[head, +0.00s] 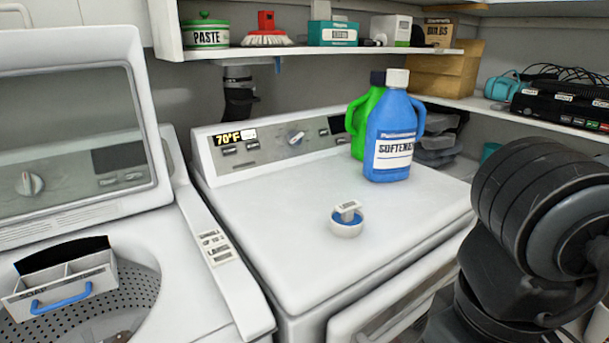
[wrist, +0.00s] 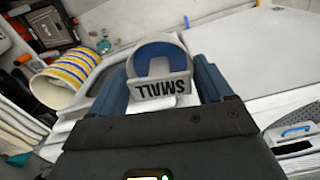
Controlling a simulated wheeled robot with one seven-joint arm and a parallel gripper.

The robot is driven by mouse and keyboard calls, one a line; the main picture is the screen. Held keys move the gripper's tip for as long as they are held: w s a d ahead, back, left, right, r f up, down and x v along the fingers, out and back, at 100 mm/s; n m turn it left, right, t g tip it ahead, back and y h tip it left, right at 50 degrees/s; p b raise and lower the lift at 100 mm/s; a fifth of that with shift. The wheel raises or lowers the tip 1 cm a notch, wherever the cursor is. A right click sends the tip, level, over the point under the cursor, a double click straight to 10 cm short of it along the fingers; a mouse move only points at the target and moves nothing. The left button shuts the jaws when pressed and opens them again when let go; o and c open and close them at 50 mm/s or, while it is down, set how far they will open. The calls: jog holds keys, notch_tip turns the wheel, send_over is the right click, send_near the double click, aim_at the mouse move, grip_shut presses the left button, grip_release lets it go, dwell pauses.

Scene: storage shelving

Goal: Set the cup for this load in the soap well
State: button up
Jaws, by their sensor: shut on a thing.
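In the head view my gripper and this cup are out of sight. A second white cup (head: 347,228), also blue inside with a white tab, stands on the dryer top; its label is unreadable. The soap drawer (head: 62,292), marked SOAP with a blue handle and compartments, is at the washer opening at lower left. It also shows at the wrist view's right edge (wrist: 300,150). The held cup is apart from it.
The washer lid (head: 75,130) stands open. A label card (head: 215,248) lies on the washer's right edge. Blue (head: 393,130) and green (head: 360,110) bottles stand at the dryer's back right. The dryer top's front is clear. My arm fills the lower right.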

jog(key=w+d+f+m, duration=0.2)
jog(key=w+f, duration=0.6)
jog(key=f, duration=0.4)
jog(key=w+d+f+m, duration=0.3)
jog(key=w+f, duration=0.4)
jog(key=f, duration=0.5)
jog(key=shift+w+d, duration=0.35)
jog(key=shift+d, duration=0.5)
jog(key=shift+f, duration=0.1)
